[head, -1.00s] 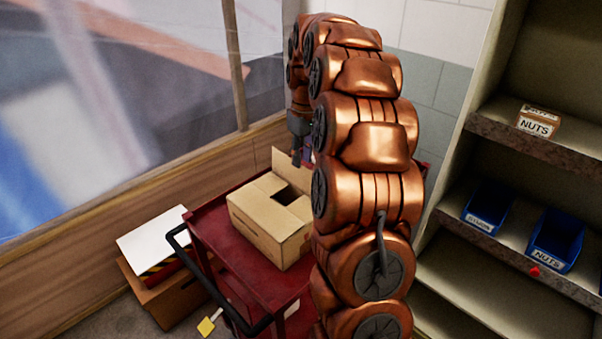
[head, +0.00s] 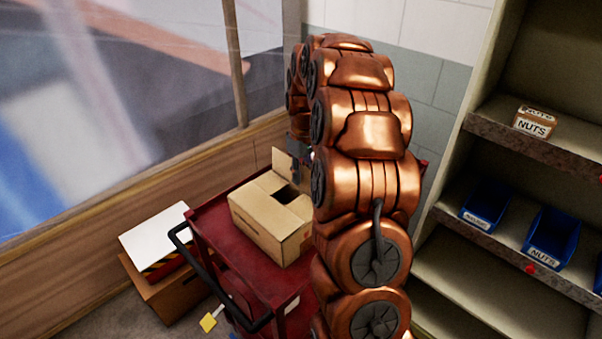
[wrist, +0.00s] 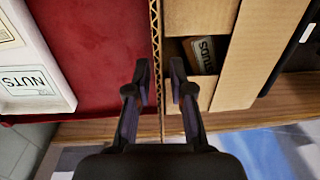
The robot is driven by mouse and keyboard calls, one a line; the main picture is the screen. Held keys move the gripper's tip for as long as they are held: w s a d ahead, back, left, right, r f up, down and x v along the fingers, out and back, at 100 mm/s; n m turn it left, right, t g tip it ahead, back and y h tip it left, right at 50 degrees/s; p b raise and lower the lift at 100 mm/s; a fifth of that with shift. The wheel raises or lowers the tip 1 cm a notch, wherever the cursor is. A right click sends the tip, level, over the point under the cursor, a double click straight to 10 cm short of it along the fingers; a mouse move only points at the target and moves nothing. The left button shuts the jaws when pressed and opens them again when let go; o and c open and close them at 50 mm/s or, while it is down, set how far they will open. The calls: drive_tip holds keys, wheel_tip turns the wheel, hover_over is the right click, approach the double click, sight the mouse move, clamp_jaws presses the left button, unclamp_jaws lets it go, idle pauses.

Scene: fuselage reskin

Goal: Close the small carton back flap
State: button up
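The small brown carton (head: 262,222) stands on the red cart, with its top partly covered by flaps. Its back flap (head: 279,160) stands upright at the far side. In the wrist view this back flap (wrist: 157,45) shows edge-on as a thin corrugated strip. My gripper (wrist: 160,72) is open, with one finger on each side of the flap and gaps visible beside it. In the head view my gripper (head: 297,166) is by the flap, partly hidden by my arm. A box labelled NUTS (wrist: 202,54) shows inside the carton's opening.
The red cart (head: 215,230) has a black handle. A white bin labelled NUTS (wrist: 30,75) stands beyond the flap on the cart. A shelf (head: 500,240) with blue bins is at the right. An open box (head: 165,290) sits on the floor at left.

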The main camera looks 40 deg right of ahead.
clamp_jaws()
idle(0.3)
